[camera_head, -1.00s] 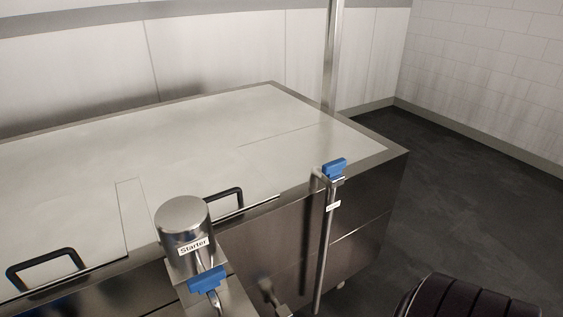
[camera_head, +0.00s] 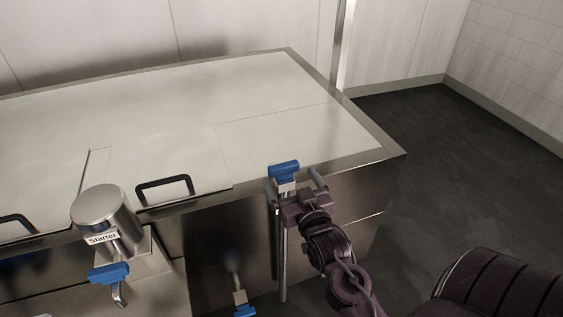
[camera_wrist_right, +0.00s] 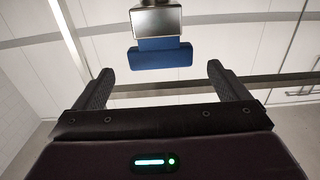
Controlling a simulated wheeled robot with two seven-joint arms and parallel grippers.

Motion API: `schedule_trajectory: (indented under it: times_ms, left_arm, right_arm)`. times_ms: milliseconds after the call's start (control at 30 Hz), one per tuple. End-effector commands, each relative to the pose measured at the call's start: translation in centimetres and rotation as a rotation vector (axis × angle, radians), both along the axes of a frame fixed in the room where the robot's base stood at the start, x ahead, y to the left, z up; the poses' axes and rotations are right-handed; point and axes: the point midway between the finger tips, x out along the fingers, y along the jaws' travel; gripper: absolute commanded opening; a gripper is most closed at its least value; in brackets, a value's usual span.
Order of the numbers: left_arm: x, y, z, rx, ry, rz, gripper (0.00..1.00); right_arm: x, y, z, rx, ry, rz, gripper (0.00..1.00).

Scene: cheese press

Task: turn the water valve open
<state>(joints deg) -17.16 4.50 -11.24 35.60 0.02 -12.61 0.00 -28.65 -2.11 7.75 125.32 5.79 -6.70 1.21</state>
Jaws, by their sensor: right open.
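The water valve is a steel pipe (camera_head: 281,255) at the front edge of the vat, with a blue handle (camera_head: 284,170) on top. My right gripper (camera_head: 294,184) is open at the valve head, with a finger on each side of it in the head view. In the right wrist view, the blue handle (camera_wrist_right: 162,54) and its steel block (camera_wrist_right: 156,20) lie ahead of the gap between the open fingers (camera_wrist_right: 160,74). The handle appears just beyond the fingertips, not gripped. Whether a finger touches the valve cannot be told. My left gripper is out of view.
The pale-lidded vat (camera_head: 250,92) has black handles (camera_head: 165,190). A steel canister labelled Starter (camera_head: 105,212) with its own blue tap handle (camera_head: 109,273) stands at left. Another blue handle (camera_head: 243,311) shows at the bottom. Dark floor (camera_head: 450,170) is free at right.

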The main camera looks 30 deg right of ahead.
Motion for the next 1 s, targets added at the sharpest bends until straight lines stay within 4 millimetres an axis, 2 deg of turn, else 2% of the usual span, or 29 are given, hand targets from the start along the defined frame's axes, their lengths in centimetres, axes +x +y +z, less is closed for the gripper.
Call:
schedule_trajectory:
  times_ms: [400, 600, 833, 867, 1000]
  left_arm:
    - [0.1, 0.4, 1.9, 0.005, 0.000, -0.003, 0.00]
    - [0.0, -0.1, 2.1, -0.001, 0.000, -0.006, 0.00]
    - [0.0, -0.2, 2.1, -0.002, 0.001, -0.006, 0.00]
    - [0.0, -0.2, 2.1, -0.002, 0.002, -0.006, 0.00]
    - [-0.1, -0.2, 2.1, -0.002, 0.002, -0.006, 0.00]
  right_arm:
    - [5.8, -1.4, 0.2, -0.001, 0.000, 0.000, 0.95]
    - [7.0, -1.7, 0.0, -0.001, 0.001, 0.001, 0.95]
    - [7.1, -1.7, 0.0, -0.001, 0.001, 0.001, 0.95]
    - [7.1, -1.7, -0.1, -0.001, 0.001, 0.001, 0.93]
    - [7.1, -1.7, -0.1, -0.001, 0.002, 0.001, 0.75]
